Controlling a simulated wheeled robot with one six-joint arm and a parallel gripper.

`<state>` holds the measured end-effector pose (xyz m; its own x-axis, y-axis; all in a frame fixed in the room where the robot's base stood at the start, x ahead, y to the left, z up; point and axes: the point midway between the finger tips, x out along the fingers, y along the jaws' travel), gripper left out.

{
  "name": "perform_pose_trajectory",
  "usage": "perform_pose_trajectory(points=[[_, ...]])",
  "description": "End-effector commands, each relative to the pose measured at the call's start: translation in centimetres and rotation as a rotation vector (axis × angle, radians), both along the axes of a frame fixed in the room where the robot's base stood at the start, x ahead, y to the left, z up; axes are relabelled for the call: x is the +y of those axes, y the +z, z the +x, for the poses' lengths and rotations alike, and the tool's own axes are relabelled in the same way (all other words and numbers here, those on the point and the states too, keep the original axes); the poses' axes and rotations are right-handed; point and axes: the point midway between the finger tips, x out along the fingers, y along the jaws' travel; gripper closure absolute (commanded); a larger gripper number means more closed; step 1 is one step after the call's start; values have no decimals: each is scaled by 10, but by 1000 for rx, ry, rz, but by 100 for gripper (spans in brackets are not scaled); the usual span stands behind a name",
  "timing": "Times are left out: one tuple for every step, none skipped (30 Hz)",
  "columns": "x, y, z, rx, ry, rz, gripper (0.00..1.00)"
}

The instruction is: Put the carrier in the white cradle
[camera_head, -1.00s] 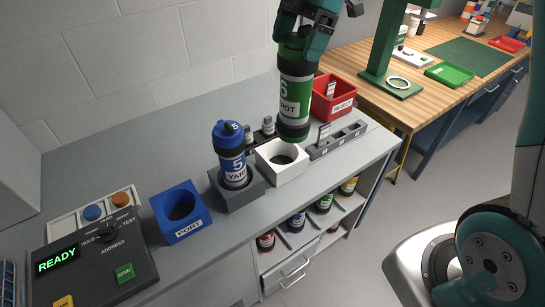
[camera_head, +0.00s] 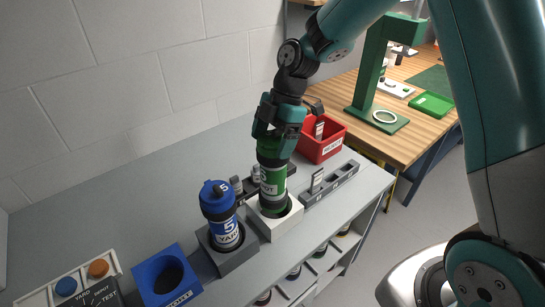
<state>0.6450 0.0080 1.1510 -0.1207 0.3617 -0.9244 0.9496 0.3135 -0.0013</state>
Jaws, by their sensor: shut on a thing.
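The green carrier (camera_head: 273,187) stands roughly upright with its lower end in the opening of the white cradle (camera_head: 276,228). Its base is hidden inside, and I cannot tell whether it rests on the bottom. My gripper (camera_head: 272,140) is shut on the carrier's green top end, directly above the cradle.
A blue carrier (camera_head: 227,230) stands in a grey cradle (camera_head: 236,261) just left of the white cradle. A blue port block (camera_head: 155,288) is farther left. A grey slotted rack (camera_head: 333,182) and a red bin (camera_head: 329,146) are to the right.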

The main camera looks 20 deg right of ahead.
Motion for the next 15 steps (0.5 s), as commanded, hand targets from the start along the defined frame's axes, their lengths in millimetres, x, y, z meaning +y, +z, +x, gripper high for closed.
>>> perform_pose_trajectory(points=[[0, -7, -1, 4, 2, 0, 62], [0, -11, -1, 4, -1, 0, 62], [-1, -16, 0, 2, -1, 1, 62], [-1, -19, 0, 2, -1, 1, 62], [-1, -21, 0, 1, -1, 1, 62], [-1, -24, 0, 0, -1, 1, 62], [-1, -26, 0, 0, -1, 1, 62], [-1, -29, 0, 1, -2, 1, 62], [-1, -35, -1, 3, -2, 0, 62], [-2, -39, 0, 2, -2, 0, 62], [-2, -44, -1, 4, -3, 0, 62], [-2, -50, 0, 3, -3, 0, 62], [-2, -54, 0, 3, -3, 0, 62], [-2, -57, 0, 1, -3, 1, 62], [-2, -60, 0, -1, -3, 1, 62]])
